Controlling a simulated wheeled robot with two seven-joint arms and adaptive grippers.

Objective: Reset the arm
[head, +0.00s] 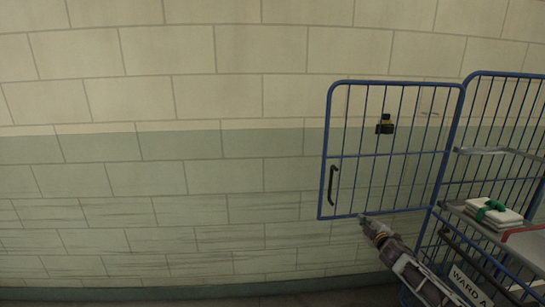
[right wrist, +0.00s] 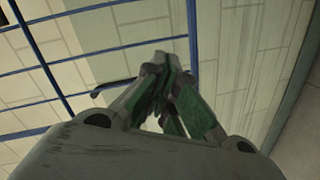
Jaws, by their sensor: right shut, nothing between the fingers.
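My right gripper (head: 363,217) is in the lower right of the head view, in front of the lower edge of a blue wire cage door (head: 392,214). In the right wrist view my right gripper (right wrist: 170,75) has its fingers together with nothing between them. The cage door's blue bars (right wrist: 45,70) show behind it there. I cannot tell if the fingertips touch the door. My left gripper is not in view.
The door has a black handle (head: 332,185) and a dark latch (head: 385,125). The blue cage cart (head: 508,90) stands at right, with folded white items bound by a green band (head: 493,212) on its shelf. A "WARD A" sign (head: 469,287) is below. The block wall (head: 150,180) is bare at left.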

